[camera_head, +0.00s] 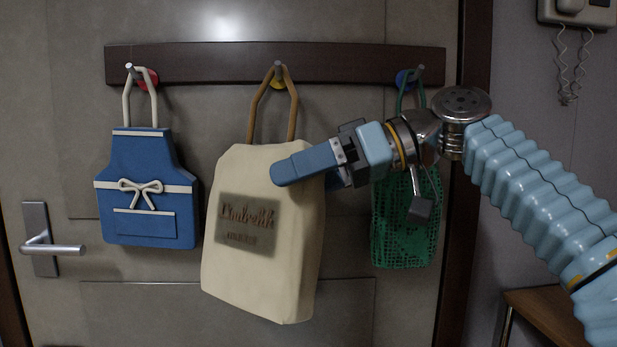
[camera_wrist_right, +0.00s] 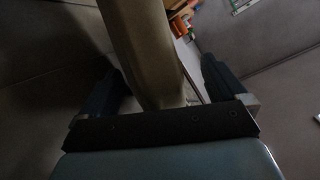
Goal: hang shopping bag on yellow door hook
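The cream shopping bag (camera_head: 262,265) with a dark printed label hangs against the door, tilted slightly. Its brown handle loop (camera_head: 291,105) passes over the peg of the yellow door hook (camera_head: 277,78). My right gripper (camera_head: 305,172) is at the bag's upper right side, one blue finger in front of the bag and the other mostly hidden behind it. In the right wrist view, the fingers stand wide apart with the bag (camera_wrist_right: 143,45) between them. The gripper looks open; contact with the bag is unclear. My left gripper is not in view.
A dark rail (camera_head: 200,64) carries the hooks. A blue apron (camera_head: 150,190) hangs on the red hook (camera_head: 151,79) at left, a green mesh bag (camera_head: 405,235) on the blue hook (camera_head: 403,77) at right. A door handle (camera_head: 48,247) is lower left, a wooden surface (camera_head: 545,310) lower right.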

